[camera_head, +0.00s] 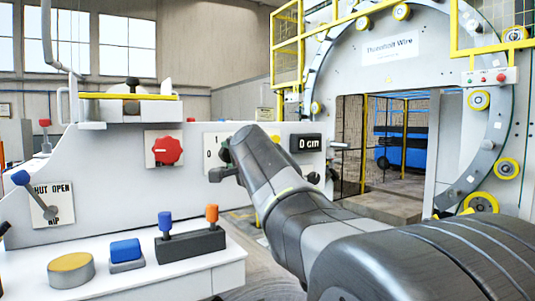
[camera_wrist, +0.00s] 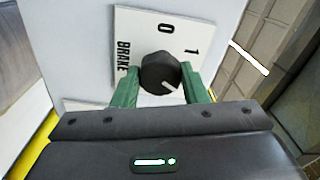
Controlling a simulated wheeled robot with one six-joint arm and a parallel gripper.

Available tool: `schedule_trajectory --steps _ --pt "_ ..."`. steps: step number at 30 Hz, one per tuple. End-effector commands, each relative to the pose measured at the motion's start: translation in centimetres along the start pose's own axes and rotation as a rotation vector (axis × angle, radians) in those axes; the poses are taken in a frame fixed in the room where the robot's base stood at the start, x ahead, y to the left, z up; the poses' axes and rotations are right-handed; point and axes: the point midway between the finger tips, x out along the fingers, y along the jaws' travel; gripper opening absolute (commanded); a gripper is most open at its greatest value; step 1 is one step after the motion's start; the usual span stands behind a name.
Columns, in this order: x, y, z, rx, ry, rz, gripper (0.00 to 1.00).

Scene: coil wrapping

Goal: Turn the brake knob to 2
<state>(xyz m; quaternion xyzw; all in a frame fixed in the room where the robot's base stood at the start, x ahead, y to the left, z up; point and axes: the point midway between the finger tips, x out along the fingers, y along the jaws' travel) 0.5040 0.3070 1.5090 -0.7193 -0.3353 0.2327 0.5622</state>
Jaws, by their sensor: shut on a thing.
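The brake knob (camera_wrist: 158,72) is round and black, on a white plate (camera_wrist: 140,32) marked BRAKE, 0 and 1 in the wrist view. A 2 is not visible there. A pale line on the knob points to the lower right in that view, away from the 0 and the 1. My gripper (camera_wrist: 158,84) has its two green fingers on either side of the knob and is shut on it. In the head view my arm covers the knob and most of its plate (camera_head: 211,144).
A red knob (camera_head: 167,151) and a "0 cm" display (camera_head: 306,143) flank the plate on the panel. Below stand a blue button (camera_head: 125,250), a yellow-topped button (camera_head: 71,269) and a box with blue and orange levers (camera_head: 190,244). The large ring machine (camera_head: 345,60) stands right.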

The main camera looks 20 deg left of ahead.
Motion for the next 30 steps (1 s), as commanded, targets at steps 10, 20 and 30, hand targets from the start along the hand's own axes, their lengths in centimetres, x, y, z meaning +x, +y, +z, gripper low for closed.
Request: schedule_trajectory --steps 10,20,30 --pt "0.0 0.1 0.0 0.003 0.000 0.000 0.17" --pt "0.0 0.0 0.0 0.002 0.000 0.000 0.61" --pt "-2.4 0.2 0.0 0.001 0.001 -0.001 0.61"
